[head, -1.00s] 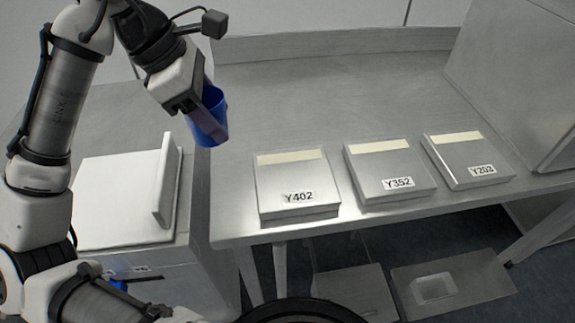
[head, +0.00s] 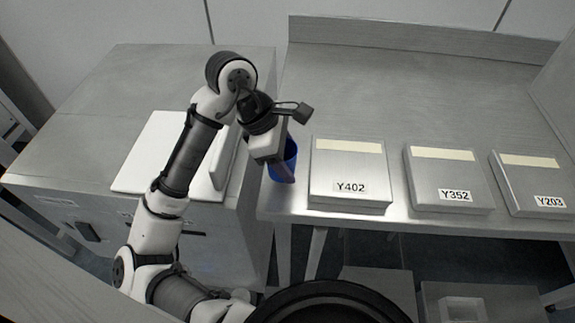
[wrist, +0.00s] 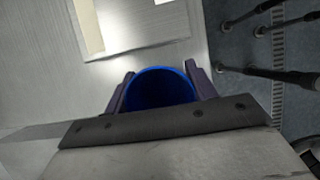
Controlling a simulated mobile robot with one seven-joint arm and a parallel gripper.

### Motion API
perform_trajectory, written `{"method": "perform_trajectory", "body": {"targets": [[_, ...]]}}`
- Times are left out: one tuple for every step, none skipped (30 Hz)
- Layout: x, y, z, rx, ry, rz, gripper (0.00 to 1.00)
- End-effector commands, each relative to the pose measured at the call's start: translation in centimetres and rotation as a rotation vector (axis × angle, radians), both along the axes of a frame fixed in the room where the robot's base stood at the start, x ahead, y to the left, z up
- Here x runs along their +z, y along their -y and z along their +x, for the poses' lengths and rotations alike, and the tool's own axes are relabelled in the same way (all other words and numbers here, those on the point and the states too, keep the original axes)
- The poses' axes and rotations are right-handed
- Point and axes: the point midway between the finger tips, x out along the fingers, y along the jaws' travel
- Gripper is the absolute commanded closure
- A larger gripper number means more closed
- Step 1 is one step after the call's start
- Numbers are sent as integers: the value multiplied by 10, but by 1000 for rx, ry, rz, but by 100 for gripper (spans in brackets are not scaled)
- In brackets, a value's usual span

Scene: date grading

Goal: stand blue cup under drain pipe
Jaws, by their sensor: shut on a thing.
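My gripper (head: 284,172) is shut on the blue cup (head: 291,157). It holds the cup at the left front end of the steel table, just left of the box marked Y402. In the wrist view the cup (wrist: 160,88) sits between the two fingers, with its open mouth and dark inside showing. In the head view the gripper hides part of the cup, and I cannot tell whether its base touches the table. I cannot make out a drain pipe in either view.
Steel boxes Y402 (head: 349,192), Y352 (head: 448,199) and Y203 (head: 532,204) stand in a row on the steel table (head: 420,110). A white board with an upright edge (head: 150,150) lies on the left cabinet. A clear container (head: 463,310) sits low under the table. Dark rods cross the floor in the wrist view.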

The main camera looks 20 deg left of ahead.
Motion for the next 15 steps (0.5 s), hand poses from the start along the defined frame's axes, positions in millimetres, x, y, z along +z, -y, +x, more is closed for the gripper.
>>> {"method": "perform_trajectory", "body": {"targets": [[-8,0,0,2,-1,-3,66],[-12,0,0,3,-2,-5,66],[-19,0,0,3,-1,-5,66],[-23,0,0,2,-2,-5,66],[-27,0,0,2,-2,-5,66],[-30,0,0,2,-2,-3,66],[-31,0,0,1,-1,-2,66],[-31,0,0,1,-1,-2,66],[-31,0,0,1,0,-1,66],[-30,0,0,1,0,-1,66],[-30,0,0,1,0,-1,66],[-30,0,0,1,0,-1,66],[-30,0,0,1,0,-1,66],[-31,0,0,0,-1,-1,66],[-32,0,0,0,-1,-1,66]]}}
